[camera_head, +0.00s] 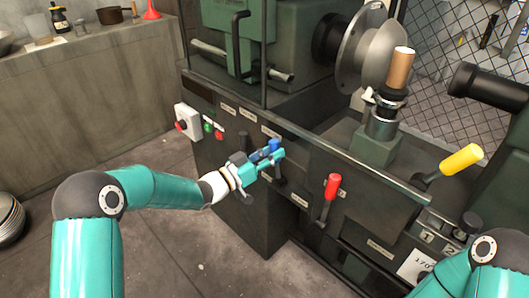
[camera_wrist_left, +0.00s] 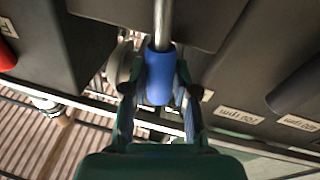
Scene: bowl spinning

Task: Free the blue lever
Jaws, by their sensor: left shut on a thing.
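The blue lever (camera_head: 272,145) is on the front of the dark green machine, left of the red lever. My left gripper (camera_head: 262,158) is at this lever and shut on its blue handle. In the left wrist view the blue handle (camera_wrist_left: 160,78) sits between the two fingers of my left gripper (camera_wrist_left: 160,95), with its metal rod running up out of the picture. The fingers partly hide the handle in the head view. My right arm shows at the lower right, but its gripper is not in the picture.
A red lever (camera_head: 332,187) stands to the right on the machine front. A yellow-handled lever (camera_head: 460,160) is further right. A switch box with a red button (camera_head: 182,125) is at the machine's left corner. The floor (camera_head: 190,235) in front is clear.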

